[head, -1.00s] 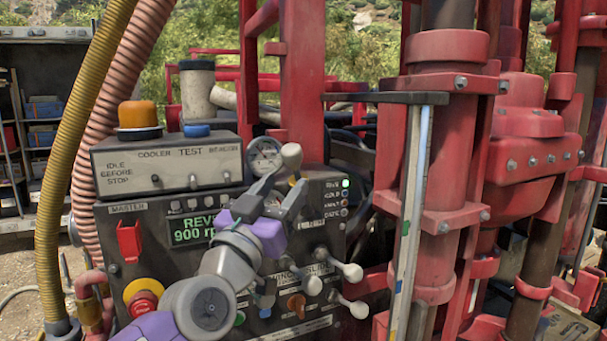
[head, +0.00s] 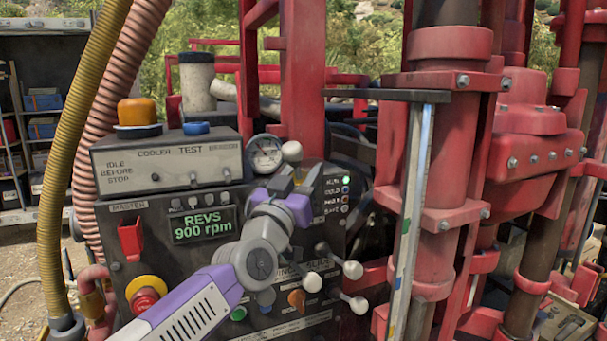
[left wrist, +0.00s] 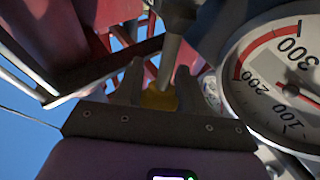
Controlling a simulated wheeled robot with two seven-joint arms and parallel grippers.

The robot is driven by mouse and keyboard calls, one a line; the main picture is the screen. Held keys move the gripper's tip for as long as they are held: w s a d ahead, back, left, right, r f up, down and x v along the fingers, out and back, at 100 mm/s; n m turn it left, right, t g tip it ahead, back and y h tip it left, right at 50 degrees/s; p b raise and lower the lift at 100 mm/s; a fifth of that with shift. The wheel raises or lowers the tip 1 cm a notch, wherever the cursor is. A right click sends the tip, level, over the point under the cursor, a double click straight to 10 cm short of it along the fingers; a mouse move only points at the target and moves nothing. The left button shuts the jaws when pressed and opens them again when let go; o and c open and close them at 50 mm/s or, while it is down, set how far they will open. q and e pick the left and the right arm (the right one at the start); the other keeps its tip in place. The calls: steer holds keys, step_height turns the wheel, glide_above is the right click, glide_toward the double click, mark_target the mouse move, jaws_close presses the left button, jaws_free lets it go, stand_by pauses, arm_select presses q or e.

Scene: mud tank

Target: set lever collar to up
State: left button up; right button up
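A lever with a pale ball knob (head: 291,151) stands up at the top of the control panel, beside the round gauge; its lower part is hidden behind my left gripper. My left gripper (head: 298,180) is at the panel just below this knob, with its two fingers apart. In the left wrist view, the fingers of my left gripper (left wrist: 160,82) are spread, and a grey lever shaft (left wrist: 174,42) comes down between them. A yellow part (left wrist: 160,99) shows low between the fingers. I cannot tell whether either finger touches the shaft. My right gripper is out of view.
Several other ball levers (head: 352,269) stick out at the panel's lower right. The gauge (head: 265,153) is close beside my left gripper. A switch box (head: 165,166) and a red stop button (head: 144,299) are to the left. A red mast (head: 446,150) stands right.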

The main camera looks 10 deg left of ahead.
mark_target(296, 176)
arm_select(q)
jaws_close()
steer(key=shift+s+a+r+p, duration=0.1)
steer(key=shift+s+r+p, duration=0.3)
steer(key=shift+r+p, duration=0.35)
steer(key=shift+o, duration=1.5)
jaws_free()
steer(key=shift+o, duration=0.3)
steer(key=b+v, duration=0.2)
steer(key=v, duration=0.3)
steer(key=s+a+b, duration=0.1)
steer(key=s+a, duration=0.2)
steer(key=s, duration=0.8)
steer(key=shift+s+b, duration=0.35)
